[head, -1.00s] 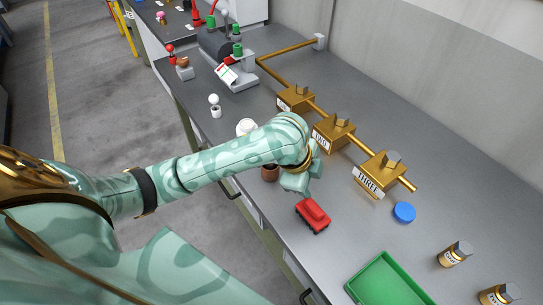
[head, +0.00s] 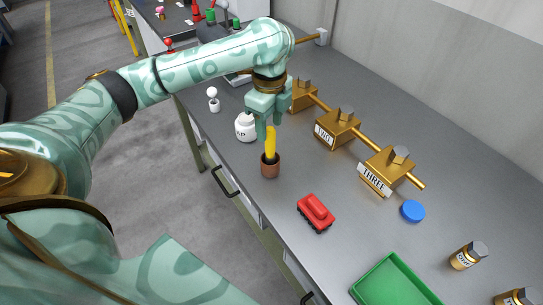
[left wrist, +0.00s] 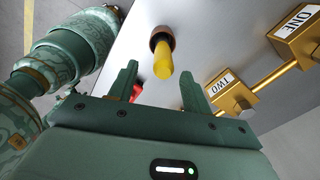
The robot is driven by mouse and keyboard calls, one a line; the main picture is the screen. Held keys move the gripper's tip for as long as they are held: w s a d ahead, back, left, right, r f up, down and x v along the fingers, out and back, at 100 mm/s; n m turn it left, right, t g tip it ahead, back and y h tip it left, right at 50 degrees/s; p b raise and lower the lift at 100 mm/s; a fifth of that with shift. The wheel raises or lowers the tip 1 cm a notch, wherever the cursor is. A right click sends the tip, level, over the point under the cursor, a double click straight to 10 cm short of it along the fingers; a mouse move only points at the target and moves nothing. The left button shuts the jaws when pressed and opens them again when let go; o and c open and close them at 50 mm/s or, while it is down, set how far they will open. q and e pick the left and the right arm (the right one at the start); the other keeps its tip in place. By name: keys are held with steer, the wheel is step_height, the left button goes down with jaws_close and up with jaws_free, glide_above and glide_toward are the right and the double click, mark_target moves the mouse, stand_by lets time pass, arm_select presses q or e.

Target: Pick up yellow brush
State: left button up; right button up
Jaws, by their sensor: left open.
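There the brush's near end shows between the two open fingers (left wrist: 160,74), with gaps on both sides. My right gripper is not in view.
A white jar (head: 245,127) stands left of the pot. A red block-shaped object (head: 316,211) lies to the pot's lower right. Gold boxes marked TWO (head: 340,125) and THREE (head: 390,170) sit along a pipe behind. A green tray (head: 392,283) is at the front.

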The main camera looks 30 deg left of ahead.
mark_target(270, 141)
arm_select(q)
steer(key=f+b, duration=0.1)
steer(key=f, duration=0.2)
steer(key=f+b, duration=0.2)
steer(key=shift+w+f, duration=0.2)
steer(key=shift+f, duration=0.2)
steer(key=shift+w+a+f+b, duration=0.1)
steer(key=shift+f+b, duration=0.3)
steer(key=shift+b, duration=0.05)
steer(key=shift+r, duration=0.1)
steer(key=c, duration=1.1)
